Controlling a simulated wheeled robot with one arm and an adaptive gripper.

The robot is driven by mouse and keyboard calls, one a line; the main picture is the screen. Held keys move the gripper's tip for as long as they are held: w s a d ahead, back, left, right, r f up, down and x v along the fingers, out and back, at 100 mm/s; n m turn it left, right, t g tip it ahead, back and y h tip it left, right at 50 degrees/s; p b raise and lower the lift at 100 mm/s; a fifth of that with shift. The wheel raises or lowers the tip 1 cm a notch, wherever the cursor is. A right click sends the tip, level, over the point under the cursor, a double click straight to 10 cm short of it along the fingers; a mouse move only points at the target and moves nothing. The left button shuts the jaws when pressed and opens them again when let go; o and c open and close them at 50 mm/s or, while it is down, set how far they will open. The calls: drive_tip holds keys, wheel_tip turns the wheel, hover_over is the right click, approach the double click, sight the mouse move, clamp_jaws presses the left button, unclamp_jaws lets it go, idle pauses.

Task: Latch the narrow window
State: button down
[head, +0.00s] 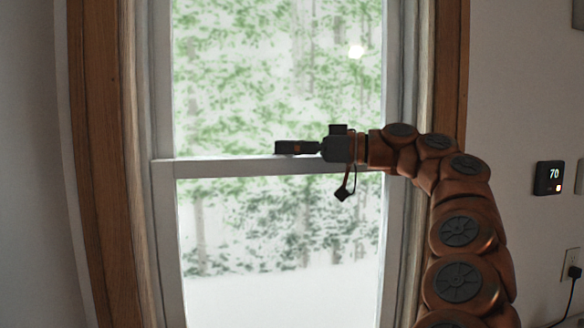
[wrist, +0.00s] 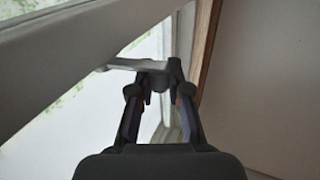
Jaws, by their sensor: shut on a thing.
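The narrow window (head: 228,167) fills the middle of the head view, with a white rail across its middle and a wooden frame. My gripper (head: 284,147) is at the top of that rail, near its middle, reaching in from the right. In the wrist view my gripper (wrist: 160,90) has its two fingers closed around part of a small light-coloured latch (wrist: 126,65). The latch sits beside the white rail (wrist: 75,60). In the head view the latch is hidden by my gripper.
A thermostat (head: 549,178) showing 70 is on the wall to the right. An outlet with a plugged-in black cord (head: 574,272) is low at the right. The wooden trim (head: 95,150) borders the window on the left. Snowy trees show through the glass.

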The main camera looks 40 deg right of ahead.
drive_tip(key=h+b, duration=0.1)
drive_tip(key=b, duration=0.1)
drive_tip(key=m+t+b, duration=0.1)
drive_tip(key=shift+w+a+f+t+h+b, duration=0.1)
drive_tip(key=shift+a+f+t+h+b, duration=0.2)
drive_tip(key=shift+f+h+b, duration=0.1)
drive_tip(key=shift+w+a+r+m+h+b, duration=0.2)
drive_tip(key=shift+w+m+h+b, duration=0.75)
drive_tip(key=shift+m+h, duration=1.9)
drive_tip(key=shift+w+a+r+m+h+b, duration=0.2)
drive_tip(key=shift+w+m+h+b, duration=1.2)
drive_tip(key=shift+h, duration=2.4)
drive_tip(key=shift+w+a+r+m+h+b, duration=0.1)
drive_tip(key=shift+w+a+m+h+b, duration=0.4)
drive_tip(key=shift+m+h, duration=2.55)
drive_tip(key=shift+w+d+f+h, duration=0.1)
drive_tip(key=shift+w+d+h, duration=0.15)
drive_tip(key=shift+h, duration=0.25)
drive_tip(key=c, duration=1.1)
unclamp_jaws()
